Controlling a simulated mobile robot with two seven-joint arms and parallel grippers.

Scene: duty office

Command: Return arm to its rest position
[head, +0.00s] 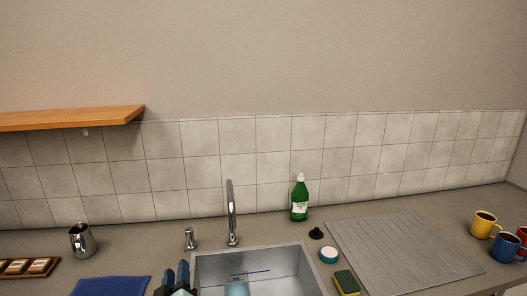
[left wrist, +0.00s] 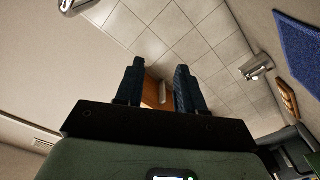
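My left gripper (head: 176,275) shows at the bottom edge of the head view, its two dark blue fingers pointing up in front of the sink's left rim. The left wrist view shows the same gripper (left wrist: 159,82) with its fingers apart and nothing between them; the wall tiles and part of the wooden shelf show through the gap. Most of the left arm is out of the head view. My right arm and gripper are in neither view.
The sink (head: 291,258) holds a light blue item (head: 237,288), partly cut off. A blue cloth (head: 112,286) and metal jug (head: 82,240) are left; a faucet (head: 232,215), green bottle (head: 300,200), sponge (head: 346,282), grey mat (head: 400,247) and mugs (head: 484,224) are behind or right.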

